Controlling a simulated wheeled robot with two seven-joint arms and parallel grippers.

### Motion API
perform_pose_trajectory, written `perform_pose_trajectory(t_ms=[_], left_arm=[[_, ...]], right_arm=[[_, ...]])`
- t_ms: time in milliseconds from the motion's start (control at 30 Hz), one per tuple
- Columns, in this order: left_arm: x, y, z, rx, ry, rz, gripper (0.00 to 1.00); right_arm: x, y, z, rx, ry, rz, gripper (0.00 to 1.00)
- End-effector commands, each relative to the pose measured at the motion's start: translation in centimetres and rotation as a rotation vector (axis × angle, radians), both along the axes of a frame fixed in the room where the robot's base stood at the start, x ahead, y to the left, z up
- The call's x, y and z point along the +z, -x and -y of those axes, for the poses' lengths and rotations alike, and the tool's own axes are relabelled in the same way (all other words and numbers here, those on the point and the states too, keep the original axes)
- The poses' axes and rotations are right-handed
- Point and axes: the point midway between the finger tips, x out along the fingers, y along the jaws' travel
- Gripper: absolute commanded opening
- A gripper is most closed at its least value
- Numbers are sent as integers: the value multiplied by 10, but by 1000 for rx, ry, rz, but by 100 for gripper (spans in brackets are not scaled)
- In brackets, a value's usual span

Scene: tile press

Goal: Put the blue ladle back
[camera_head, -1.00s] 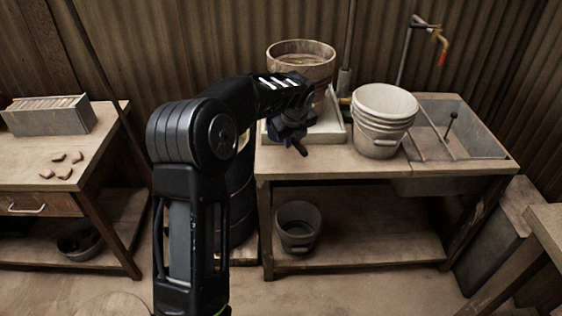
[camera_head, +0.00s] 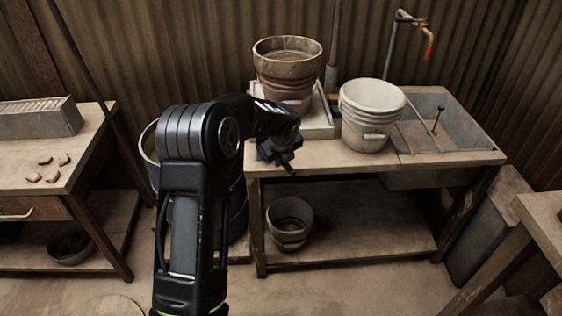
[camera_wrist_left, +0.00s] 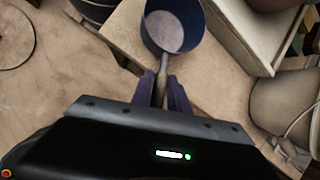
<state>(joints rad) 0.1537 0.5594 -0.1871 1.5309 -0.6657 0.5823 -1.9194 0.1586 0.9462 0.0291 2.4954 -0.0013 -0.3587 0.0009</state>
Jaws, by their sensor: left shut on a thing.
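My left gripper (camera_head: 285,160) is over the front left part of the washing bench (camera_head: 340,157) in the head view. In the left wrist view, its two fingers (camera_wrist_left: 161,92) are shut on the handle of the blue ladle (camera_wrist_left: 163,66). The ladle's round bowl points away from the gripper, with its open top facing the camera. The inside looks grey; I cannot tell whether it holds anything. In the head view the ladle is mostly hidden by the dark gripper. My right gripper is in neither view.
A terracotta pot (camera_head: 287,72) stands on a pale tray (camera_head: 318,122) at the back of the bench. A white bucket (camera_head: 368,118) and a sink (camera_head: 436,112) are to its right. A tall barrel (camera_head: 150,150) is partly hidden behind my left arm. A grey bucket (camera_head: 289,226) sits on the lower shelf.

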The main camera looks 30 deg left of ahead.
Motion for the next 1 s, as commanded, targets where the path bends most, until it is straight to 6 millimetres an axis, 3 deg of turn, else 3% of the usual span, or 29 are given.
perform_pose_trajectory(t_ms=[100,367,400,633,1000], left_arm=[[-10,0,0,0,0,1,0],[-10,0,0,1,0,2,0],[-11,0,0,1,0,2,22],[-11,0,0,1,0,2,41],[-6,1,1,-1,0,2,42]], right_arm=[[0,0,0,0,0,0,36],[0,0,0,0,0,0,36],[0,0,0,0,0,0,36],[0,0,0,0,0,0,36],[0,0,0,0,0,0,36]])
